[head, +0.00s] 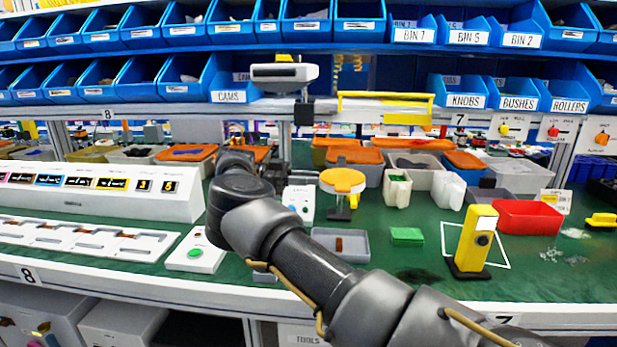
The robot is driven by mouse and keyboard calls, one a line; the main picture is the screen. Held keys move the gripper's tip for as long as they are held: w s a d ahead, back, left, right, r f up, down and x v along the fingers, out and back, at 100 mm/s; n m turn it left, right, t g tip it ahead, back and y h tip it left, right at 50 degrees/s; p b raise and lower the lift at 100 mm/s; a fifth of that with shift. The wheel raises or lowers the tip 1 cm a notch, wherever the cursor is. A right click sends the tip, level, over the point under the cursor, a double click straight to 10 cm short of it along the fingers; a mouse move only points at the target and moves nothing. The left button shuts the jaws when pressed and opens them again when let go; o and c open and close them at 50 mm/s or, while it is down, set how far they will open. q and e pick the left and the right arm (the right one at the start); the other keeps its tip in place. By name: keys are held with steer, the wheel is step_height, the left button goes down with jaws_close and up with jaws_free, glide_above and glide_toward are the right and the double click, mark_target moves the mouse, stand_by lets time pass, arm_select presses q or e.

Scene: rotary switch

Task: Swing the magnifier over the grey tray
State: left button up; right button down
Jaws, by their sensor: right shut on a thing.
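The magnifier appears to be the round orange-yellow head (343,181) on a short dark post, standing on the green bench top behind the grey tray. The grey tray (357,253) is shallow and holds a small brown piece. My right arm comes in from the lower right and crosses in front of the bench. My right gripper (266,177) is at its far end, left of the magnifier head, mostly hidden by my dark wrist. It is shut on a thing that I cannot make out. My left gripper is not in view.
A yellow block-shaped device (475,238) and a red bin (527,217) stand to the right. A green block (406,236) lies right of the tray. A white box with a green button (196,252) is left of my arm. Blue bins fill the shelves behind.

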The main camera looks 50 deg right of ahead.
steer(key=shift+r, duration=0.15)
steer(key=c, duration=1.6)
jaws_free()
steer(key=o, duration=0.4)
steer(key=shift+w+f, duration=0.15)
steer(key=shift+f, duration=0.05)
steer(key=shift+c, duration=0.2)
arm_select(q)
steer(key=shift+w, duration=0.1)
